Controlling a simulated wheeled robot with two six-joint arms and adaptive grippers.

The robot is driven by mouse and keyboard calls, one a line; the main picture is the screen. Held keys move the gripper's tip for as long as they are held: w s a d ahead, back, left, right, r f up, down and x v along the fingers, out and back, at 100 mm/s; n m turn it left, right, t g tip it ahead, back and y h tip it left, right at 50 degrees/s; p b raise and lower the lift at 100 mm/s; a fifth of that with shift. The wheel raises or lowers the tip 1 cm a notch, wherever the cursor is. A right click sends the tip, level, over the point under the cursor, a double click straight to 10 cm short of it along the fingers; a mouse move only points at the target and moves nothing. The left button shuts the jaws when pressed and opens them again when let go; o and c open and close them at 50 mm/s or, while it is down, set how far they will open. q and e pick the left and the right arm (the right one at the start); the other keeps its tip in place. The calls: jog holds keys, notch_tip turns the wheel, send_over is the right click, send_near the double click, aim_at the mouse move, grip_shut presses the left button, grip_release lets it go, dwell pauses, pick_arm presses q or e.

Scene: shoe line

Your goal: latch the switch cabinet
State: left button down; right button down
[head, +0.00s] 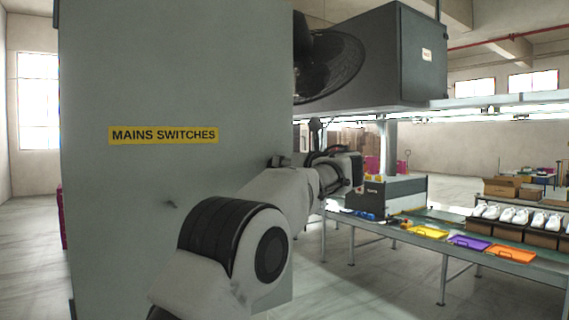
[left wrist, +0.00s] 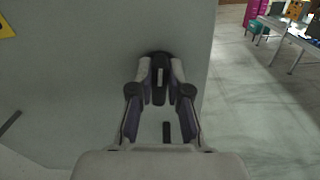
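The grey switch cabinet (head: 185,75) fills the left of the head view. It carries a yellow "MAINS SWITCHES" label (head: 163,135). In the left wrist view a dark handle (left wrist: 159,88) with a round dark base stands on the grey cabinet face (left wrist: 75,95), close to its right edge. My left gripper (left wrist: 160,72) has one finger on each side of this handle, close in, and looks shut on it. In the head view my left arm crosses the cabinet's lower right, and its fingertips cannot be made out. My right gripper is not in view.
A large dark machine housing (head: 400,55) stands behind, right of the cabinet. Beyond is a line table with a yellow tray (head: 427,231), a purple tray (head: 469,242), an orange tray (head: 510,254) and white shoes (head: 507,214). Floor (left wrist: 262,110) right of the cabinet is clear.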

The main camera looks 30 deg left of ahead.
pick_arm(q)
jog(key=shift+s+n, duration=0.1)
jog(key=shift+n, duration=0.8)
jog(key=c, duration=1.1)
grip_release()
jog(key=shift+d, duration=0.15)
